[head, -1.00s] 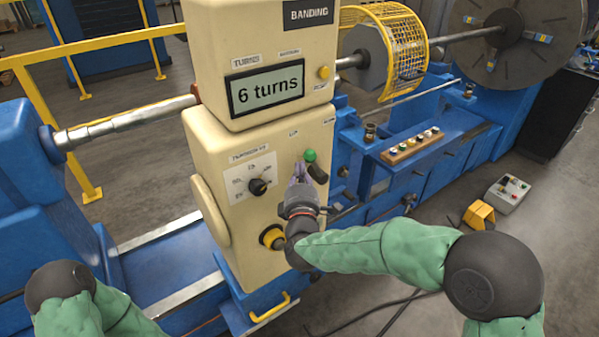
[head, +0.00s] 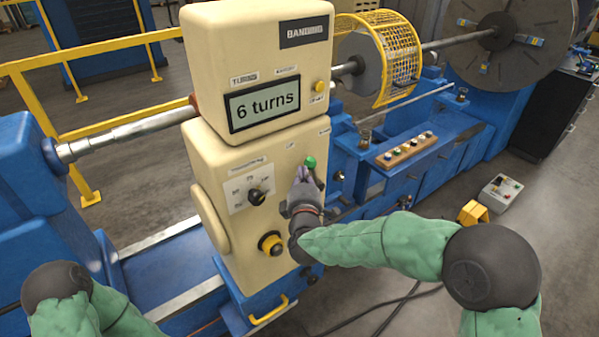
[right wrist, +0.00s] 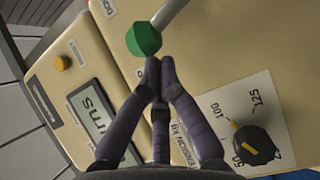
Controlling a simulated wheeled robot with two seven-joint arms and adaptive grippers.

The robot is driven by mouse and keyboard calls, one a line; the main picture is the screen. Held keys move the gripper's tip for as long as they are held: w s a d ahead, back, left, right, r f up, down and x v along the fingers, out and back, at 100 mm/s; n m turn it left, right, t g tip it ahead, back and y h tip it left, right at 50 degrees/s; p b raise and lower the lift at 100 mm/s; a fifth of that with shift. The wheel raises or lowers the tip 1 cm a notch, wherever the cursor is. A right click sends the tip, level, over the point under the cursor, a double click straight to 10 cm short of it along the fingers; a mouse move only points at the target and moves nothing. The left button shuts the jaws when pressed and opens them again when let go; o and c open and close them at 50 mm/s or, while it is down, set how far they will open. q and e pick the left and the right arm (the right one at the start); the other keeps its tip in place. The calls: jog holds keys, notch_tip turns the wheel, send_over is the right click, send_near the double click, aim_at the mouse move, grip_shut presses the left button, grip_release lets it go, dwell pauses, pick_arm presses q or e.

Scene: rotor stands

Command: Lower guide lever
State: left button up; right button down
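The guide lever has a green knob (head: 309,162) on a short shaft, at the right side of the cream control box (head: 222,160). In the right wrist view the green knob (right wrist: 143,39) tops a grey rod (right wrist: 172,12), with the knob toward the display side. My right gripper (head: 303,174) is right beside the knob in the head view. In the right wrist view its fingertips (right wrist: 160,68) are together with nothing seen between them, just short of the knob; contact cannot be told. My left arm shows at the lower left, but its gripper is out of view.
A blue machine bed (head: 400,185) with a row of buttons (head: 407,150) runs to the right. A yellow cage (head: 387,65) stands behind.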

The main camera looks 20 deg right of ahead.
jog(key=w+d+r+m+g+y+p, duration=0.2)
jog(key=w+d+m+g+p, duration=0.1)
jog(key=d+p, duration=0.5)
jog(key=shift+r+m+g+y+p, duration=0.15)
jog(key=shift+m+g+y+p, duration=0.4)
jog(key=shift+m, duration=0.85)
jog(key=shift+r, duration=0.1)
